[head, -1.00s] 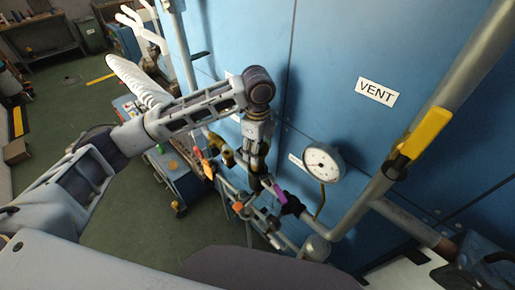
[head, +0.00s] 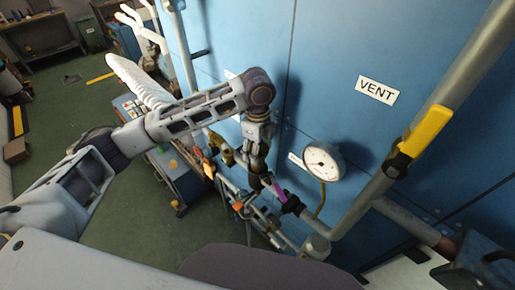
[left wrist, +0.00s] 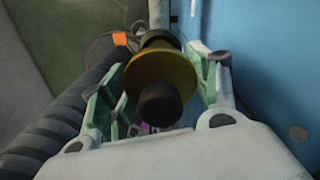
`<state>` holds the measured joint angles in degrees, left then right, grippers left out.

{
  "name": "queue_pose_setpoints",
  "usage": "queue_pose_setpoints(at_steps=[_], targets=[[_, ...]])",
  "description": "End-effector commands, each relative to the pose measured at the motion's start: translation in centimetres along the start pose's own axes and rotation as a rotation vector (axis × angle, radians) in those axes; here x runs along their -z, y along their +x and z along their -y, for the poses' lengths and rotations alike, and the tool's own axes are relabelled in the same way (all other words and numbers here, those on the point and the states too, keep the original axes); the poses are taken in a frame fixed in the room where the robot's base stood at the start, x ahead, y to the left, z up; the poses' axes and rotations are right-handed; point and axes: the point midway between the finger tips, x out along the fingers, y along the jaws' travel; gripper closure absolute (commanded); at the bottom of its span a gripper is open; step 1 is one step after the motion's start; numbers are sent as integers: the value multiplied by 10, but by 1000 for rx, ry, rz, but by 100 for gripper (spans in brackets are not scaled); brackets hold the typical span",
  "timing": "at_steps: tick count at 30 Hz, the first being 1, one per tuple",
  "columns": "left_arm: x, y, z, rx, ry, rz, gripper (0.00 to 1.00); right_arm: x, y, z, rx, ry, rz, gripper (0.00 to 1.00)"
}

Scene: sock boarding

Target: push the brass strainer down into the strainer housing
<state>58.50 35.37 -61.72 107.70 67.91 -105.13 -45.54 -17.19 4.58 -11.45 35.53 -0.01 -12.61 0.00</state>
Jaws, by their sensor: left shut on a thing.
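My left gripper (head: 257,176) points down at the pipework in front of the blue panel. In the left wrist view its green-padded fingers (left wrist: 160,95) are shut on the brass strainer (left wrist: 150,68), a round brass disc with a black knob facing the camera. The disc lies between the fingers. The lower end of the strainer is hidden behind its own disc. In the head view the gripper and wrist cover the strainer. The strainer housing is not clearly seen, so I cannot tell how deep the strainer sits in it. My right gripper is not in view.
A dial gauge (head: 323,161) stands just right of the gripper. A purple-marked pipe part (head: 277,192) is close below it, and a brass fitting (head: 226,153) is to its left. A thick pipe with a yellow handle (head: 425,131) runs up the right. The blue panel (head: 330,60) is close behind.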

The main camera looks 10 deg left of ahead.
Motion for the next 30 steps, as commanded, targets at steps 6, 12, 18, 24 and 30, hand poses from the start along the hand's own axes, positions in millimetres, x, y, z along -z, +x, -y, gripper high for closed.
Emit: queue_pose_setpoints(at_steps=[6, 12, 18, 24, 30], targets=[[0, 3, 0, 1, 0, 0, 72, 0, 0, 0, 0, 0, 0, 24], [0, 6, 0, 1, 0, 0, 72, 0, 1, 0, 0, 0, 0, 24], [0, 9, 0, 1, 0, 1, 72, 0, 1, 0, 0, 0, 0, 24], [0, 12, 0, 1, 0, 0, 72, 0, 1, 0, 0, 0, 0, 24], [0, 15, 0, 1, 0, 0, 72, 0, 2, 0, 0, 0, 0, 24]])
